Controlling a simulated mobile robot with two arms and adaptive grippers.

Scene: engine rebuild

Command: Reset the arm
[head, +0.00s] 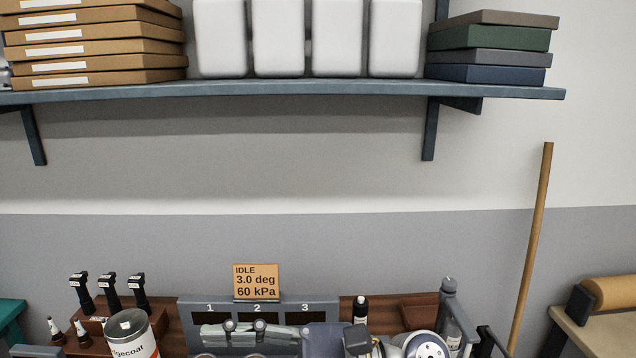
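Neither of my grippers can be made out in the head view, and no arm of mine is clearly visible. The view looks mostly at the wall and a shelf, with only the back of the workbench (172,335) along the bottom edge. Grey metal parts (240,329) show in front of a rack (190,312) numbered 1, 2 and 3. A small orange sign (256,281) above the rack reads IDLE, 3.0 deg, 60 kPa. The lower part of the bench is cut off by the frame.
A blue shelf (300,91) carries cardboard boxes (90,50), white containers (280,38) and stacked flat cases (490,60). Black-topped tools (108,290) and a labelled can (132,335) stand at left. A wooden pole (530,240) leans at right.

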